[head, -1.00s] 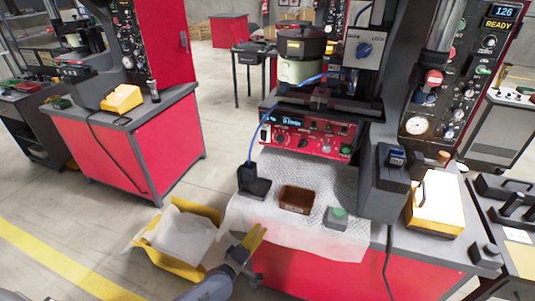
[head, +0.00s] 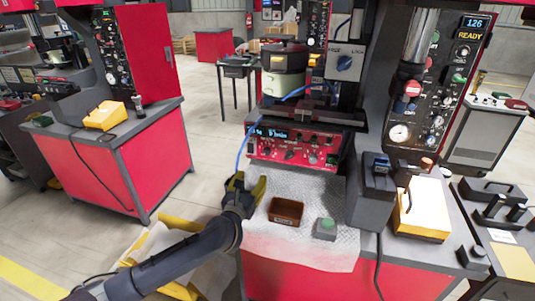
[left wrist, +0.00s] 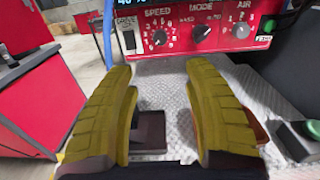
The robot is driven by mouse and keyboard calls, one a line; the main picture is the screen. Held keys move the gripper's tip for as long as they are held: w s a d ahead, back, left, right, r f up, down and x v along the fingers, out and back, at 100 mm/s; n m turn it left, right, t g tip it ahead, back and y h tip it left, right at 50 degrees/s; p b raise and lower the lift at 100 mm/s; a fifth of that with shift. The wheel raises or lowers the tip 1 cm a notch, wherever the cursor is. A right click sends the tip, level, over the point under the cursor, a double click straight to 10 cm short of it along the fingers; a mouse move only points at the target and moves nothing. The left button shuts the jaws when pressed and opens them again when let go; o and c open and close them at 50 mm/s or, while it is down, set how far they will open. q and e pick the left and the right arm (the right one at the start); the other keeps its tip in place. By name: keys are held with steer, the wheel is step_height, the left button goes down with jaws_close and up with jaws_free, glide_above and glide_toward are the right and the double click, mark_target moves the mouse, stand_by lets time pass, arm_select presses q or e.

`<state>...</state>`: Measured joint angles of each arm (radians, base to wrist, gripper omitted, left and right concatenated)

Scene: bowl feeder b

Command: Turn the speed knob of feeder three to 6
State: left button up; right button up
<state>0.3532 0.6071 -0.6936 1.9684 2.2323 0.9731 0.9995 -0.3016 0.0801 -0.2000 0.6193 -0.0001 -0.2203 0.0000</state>
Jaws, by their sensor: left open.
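The red control panel (head: 320,138) under the bowl feeder (head: 283,62) shows large in the left wrist view (left wrist: 275,12). Its black speed knob (left wrist: 160,38), with a numbered dial, is left of the mode knob (left wrist: 203,33) and the air knob (left wrist: 242,31). The speed knob's exact setting is too small to read surely. My left gripper (head: 247,182) is open and empty, in front of and below the panel's left part. In the left wrist view its yellow fingers (left wrist: 160,75) stand apart, with the speed knob beyond the gap, untouched. My right gripper is not in view.
A brown bin (head: 285,211) and a green button box (head: 326,229) sit on the textured mat (head: 300,250). A blue cable (head: 241,145) hangs by the panel's left side. A dark grey box (head: 371,190) stands at the mat's right.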

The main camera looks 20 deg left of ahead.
mark_target(266, 152)
arm_select(q)
steer(key=w, duration=1.7)
jaws_close()
stand_by(0.3)
